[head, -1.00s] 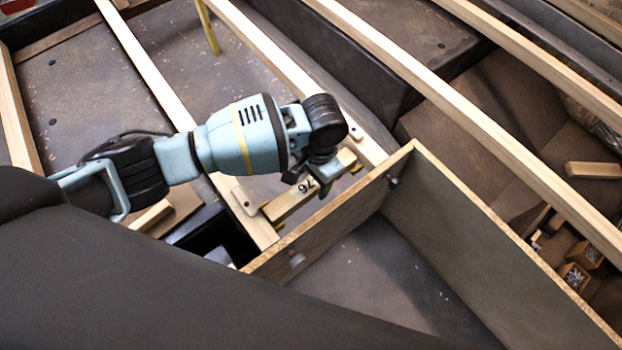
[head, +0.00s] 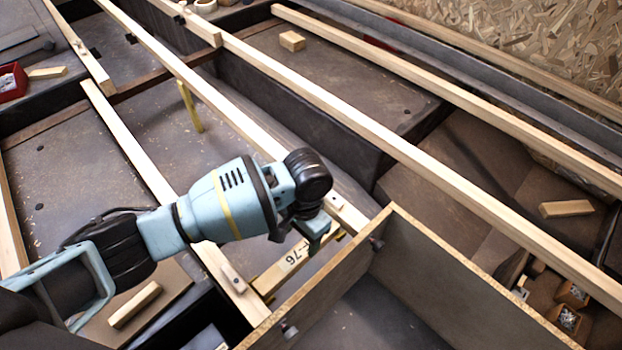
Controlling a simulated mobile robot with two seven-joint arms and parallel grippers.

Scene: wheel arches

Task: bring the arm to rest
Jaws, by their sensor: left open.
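My left arm (head: 225,205) comes in from the left, pale blue with black joints and a yellow band. Its gripper (head: 318,236) is open and points down at the far end of a short wooden piece marked 76 (head: 285,262). The fingers are small in the picture and partly hidden by the wrist. I cannot tell whether they touch the piece. The piece spans between two light wooden battens, beside a plywood box wall (head: 335,268). My right gripper is not in view.
Long wooden battens (head: 425,160) cross the dark floor and wheel arches (head: 310,100). A loose block (head: 292,41) lies at the back, another (head: 566,209) at the right. Small boxes of screws (head: 565,318) sit at the lower right.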

